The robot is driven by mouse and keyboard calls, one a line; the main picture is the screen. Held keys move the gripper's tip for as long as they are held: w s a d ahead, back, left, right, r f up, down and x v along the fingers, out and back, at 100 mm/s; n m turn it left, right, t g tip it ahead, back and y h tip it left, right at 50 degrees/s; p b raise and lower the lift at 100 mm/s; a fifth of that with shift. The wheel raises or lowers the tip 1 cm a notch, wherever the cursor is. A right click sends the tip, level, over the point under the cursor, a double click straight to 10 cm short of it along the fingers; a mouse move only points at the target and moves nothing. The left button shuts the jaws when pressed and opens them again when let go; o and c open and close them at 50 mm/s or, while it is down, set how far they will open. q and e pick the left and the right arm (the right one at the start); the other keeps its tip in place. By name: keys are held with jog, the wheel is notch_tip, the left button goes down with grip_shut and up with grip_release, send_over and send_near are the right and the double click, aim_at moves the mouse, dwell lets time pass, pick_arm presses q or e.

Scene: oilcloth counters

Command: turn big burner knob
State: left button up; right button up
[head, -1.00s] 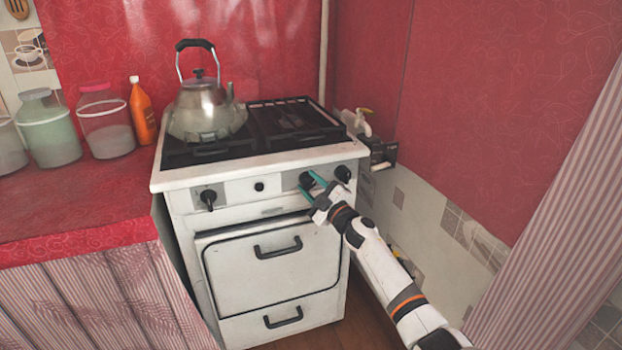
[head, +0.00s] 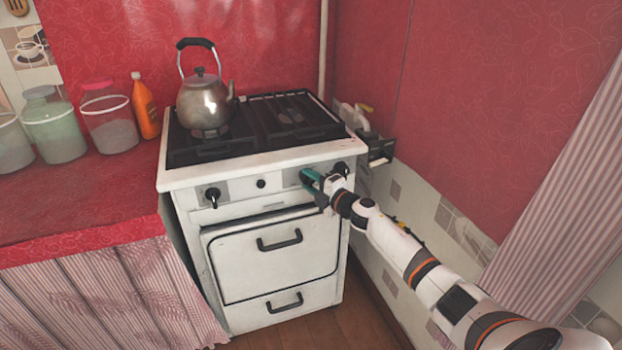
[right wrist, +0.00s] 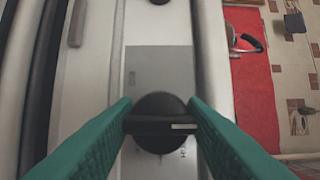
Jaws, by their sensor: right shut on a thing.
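The white stove (head: 184,205) has black knobs along its front panel. My right gripper (head: 309,177) is at the right part of that panel, its teal fingers around a knob that it mostly hides in the head view. In the right wrist view the fingers (right wrist: 161,121) are shut on the grip bar of this black round knob (right wrist: 160,108), one finger on each side. Another knob (head: 341,169) sits just right of the gripper, and one more knob (head: 212,196) is on the left of the panel. My left gripper is not in view.
A metal kettle (head: 203,102) stands on the left of the hob. Jars (head: 55,130) and an orange bottle (head: 145,108) stand on the red counter (head: 80,195) at left. The oven door handle (head: 279,240) juts out below the panel. A red wall closes the right side.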

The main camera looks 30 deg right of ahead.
dwell(0.5)
jog(key=o, duration=1)
jog(key=shift+c, duration=0.2)
